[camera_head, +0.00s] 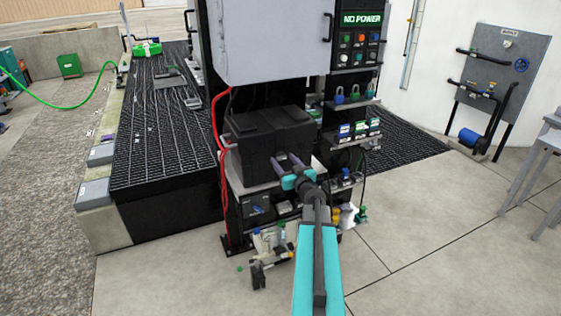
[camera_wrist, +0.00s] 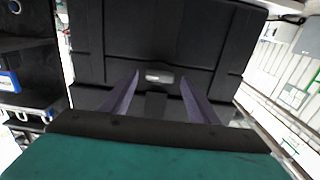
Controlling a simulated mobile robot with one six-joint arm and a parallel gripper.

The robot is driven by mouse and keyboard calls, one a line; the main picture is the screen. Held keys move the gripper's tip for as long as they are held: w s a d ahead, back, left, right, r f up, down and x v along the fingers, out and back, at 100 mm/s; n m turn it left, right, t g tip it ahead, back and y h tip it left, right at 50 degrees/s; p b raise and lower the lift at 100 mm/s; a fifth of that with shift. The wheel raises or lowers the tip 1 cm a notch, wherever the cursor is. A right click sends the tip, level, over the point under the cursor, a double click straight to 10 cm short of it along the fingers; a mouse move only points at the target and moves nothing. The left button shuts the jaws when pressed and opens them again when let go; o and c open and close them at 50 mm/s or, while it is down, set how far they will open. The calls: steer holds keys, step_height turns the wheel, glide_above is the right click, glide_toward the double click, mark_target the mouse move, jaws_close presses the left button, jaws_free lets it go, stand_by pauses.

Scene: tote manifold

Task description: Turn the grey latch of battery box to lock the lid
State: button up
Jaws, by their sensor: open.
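The black battery box (camera_head: 268,138) sits on a shelf under a grey cabinet, with its lid down. In the wrist view the box (camera_wrist: 120,40) fills the upper middle. The small grey latch (camera_wrist: 159,77) shows on its face, lying lengthwise across the picture. My gripper (camera_head: 287,161) is in front of the box. In the wrist view my gripper (camera_wrist: 158,82) is open and empty, with one purple finger on each side of the latch. I cannot tell whether the fingertips touch the box.
The grey cabinet (camera_head: 265,40) hangs close above the box. Red cables (camera_head: 218,125) run down its left side. A panel reading "NO POWER" (camera_head: 360,20) and shelves with padlocks (camera_head: 347,95) stand to the right. Black grating (camera_head: 165,130) lies to the left. The floor (camera_head: 420,230) at right front is clear.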

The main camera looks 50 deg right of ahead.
steer(key=shift+w+d, duration=0.2)
steer(key=shift+w, duration=0.45)
steer(key=shift+c, duration=0.2)
